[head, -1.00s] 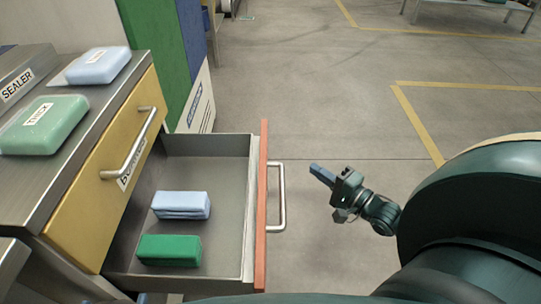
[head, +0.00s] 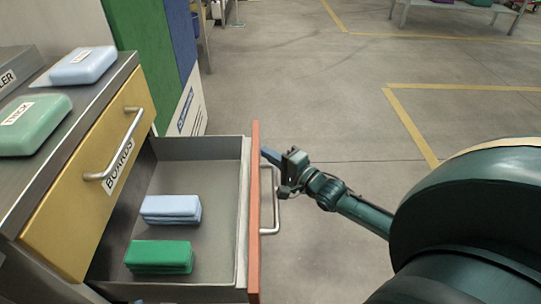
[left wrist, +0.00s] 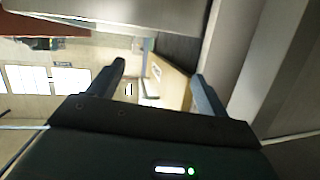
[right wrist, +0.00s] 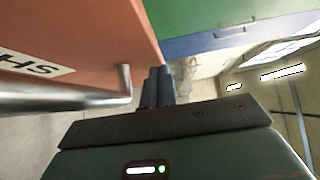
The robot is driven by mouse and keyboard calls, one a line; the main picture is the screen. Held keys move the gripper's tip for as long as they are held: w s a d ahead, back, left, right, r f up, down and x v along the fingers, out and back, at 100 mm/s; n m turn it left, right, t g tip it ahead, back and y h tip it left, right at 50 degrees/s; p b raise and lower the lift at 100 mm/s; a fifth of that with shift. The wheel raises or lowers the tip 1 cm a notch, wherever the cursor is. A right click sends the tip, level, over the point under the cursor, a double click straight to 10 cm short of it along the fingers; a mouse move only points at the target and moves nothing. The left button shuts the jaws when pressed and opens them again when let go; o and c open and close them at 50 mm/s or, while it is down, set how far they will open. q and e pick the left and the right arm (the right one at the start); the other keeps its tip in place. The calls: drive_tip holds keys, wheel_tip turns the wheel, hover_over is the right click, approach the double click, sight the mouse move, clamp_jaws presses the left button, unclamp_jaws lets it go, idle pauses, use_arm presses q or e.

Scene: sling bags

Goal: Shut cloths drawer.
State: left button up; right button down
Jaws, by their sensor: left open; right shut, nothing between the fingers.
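The cloths drawer stands pulled out, with a grey tray (head: 205,172) and a red-orange front (head: 254,215). A folded light blue cloth (head: 171,208) and a folded green cloth (head: 160,256) lie inside. The front's steel bar handle (head: 275,200) faces right. My right gripper (head: 269,156) is shut and empty, its fingertips at the front's outer face near the handle's far end; contact cannot be told. In the right wrist view the shut fingers (right wrist: 158,88) show beside the handle (right wrist: 70,97) and red front (right wrist: 85,35). My left gripper (left wrist: 158,80) is open and empty in the left wrist view.
A yellow drawer (head: 100,175) above is shut, with its own bar handle (head: 122,150). Green and light blue packs (head: 84,66) lie on the steel top. A green and blue cabinet (head: 160,60) stands behind. The floor (head: 310,90) to the right is clear.

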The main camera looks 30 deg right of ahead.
drive_tip(key=shift+w+a, duration=0.3)
drive_tip(key=shift+a, duration=0.2)
use_arm(q)
drive_tip(key=shift+w+a+m+t+b, duration=0.3)
drive_tip(key=shift+w+a+t+b, duration=0.45)
drive_tip(key=shift+b, duration=0.2)
use_arm(e)
drive_tip(key=w+a, duration=0.7)
drive_tip(key=a, duration=0.5)
drive_tip(key=w+a, duration=0.8)
drive_tip(key=a, duration=0.5)
drive_tip(key=shift+w+a+r, duration=0.15)
drive_tip(key=shift+w+r, duration=0.05)
